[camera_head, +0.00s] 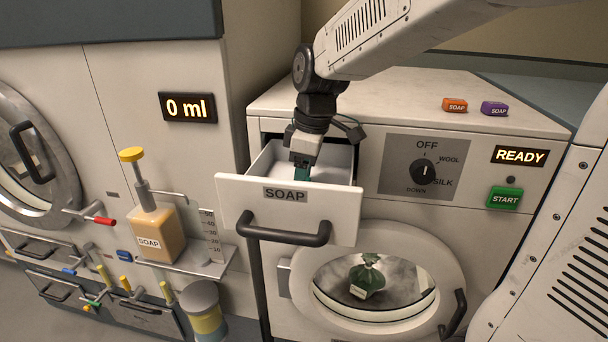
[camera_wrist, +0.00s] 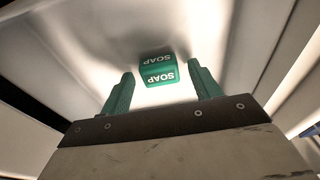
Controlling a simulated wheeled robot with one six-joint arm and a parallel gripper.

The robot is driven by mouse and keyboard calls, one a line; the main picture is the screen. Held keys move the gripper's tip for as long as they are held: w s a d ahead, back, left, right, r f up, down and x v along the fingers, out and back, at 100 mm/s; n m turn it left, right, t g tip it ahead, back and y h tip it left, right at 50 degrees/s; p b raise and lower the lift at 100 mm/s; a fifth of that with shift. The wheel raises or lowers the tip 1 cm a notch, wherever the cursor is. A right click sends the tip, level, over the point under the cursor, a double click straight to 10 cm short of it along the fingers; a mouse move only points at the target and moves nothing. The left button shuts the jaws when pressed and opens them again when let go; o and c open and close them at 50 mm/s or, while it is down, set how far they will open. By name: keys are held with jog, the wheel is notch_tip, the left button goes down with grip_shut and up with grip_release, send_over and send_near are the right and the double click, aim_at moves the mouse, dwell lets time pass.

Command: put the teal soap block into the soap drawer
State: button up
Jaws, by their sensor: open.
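The soap drawer (camera_head: 290,202) is pulled out of the white washing machine, its front labelled SOAP. My gripper (camera_head: 302,172) reaches down into the open drawer from above. In the wrist view, the teal soap block (camera_wrist: 158,69) lies on the drawer's white floor, its SOAP labels showing. My gripper's two teal fingers (camera_wrist: 160,88) are open, one to each side of the block and short of it, with clear gaps. In the head view the block cannot be told apart from the teal fingers behind the drawer front.
An orange soap block (camera_head: 455,105) and a purple soap block (camera_head: 494,108) sit on the machine's top. The drawer's walls close in around my gripper. A soap pump bottle (camera_head: 152,230) stands on a shelf at left.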

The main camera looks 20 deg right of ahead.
notch_tip(320, 180, up, 12)
jog(key=s+d, duration=0.1)
jog(key=shift+d, duration=0.25)
dwell(1.3)
